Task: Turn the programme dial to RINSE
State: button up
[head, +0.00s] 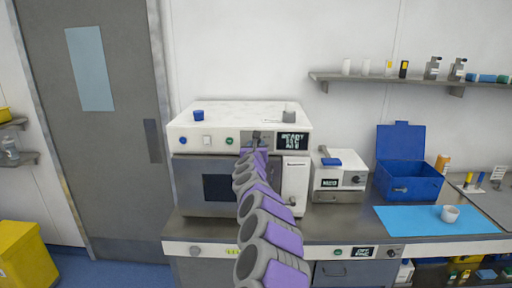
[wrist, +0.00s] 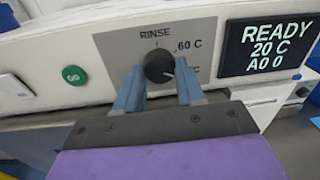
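The programme dial (wrist: 159,66) is a round black knob on a grey panel in the wrist view. RINSE is printed above it, 60 C at its upper right, and a third label ending in C is partly hidden by my right finger. A white mark on the knob points right and slightly down, toward that third label. My gripper (wrist: 160,78) is open, with one blue-grey finger on each side of the dial and a small gap seeming to show at each side. In the head view my arm hides the dial; my gripper (head: 256,140) is at the machine's front panel.
The display (wrist: 266,45) right of the dial reads READY, 20 C, A0 0. A green button (wrist: 74,75) is at the left. In the head view, a small white device (head: 340,180), a blue box (head: 408,183) and a blue mat (head: 400,221) are to the right.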

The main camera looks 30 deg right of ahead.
jog(key=c, duration=0.5)
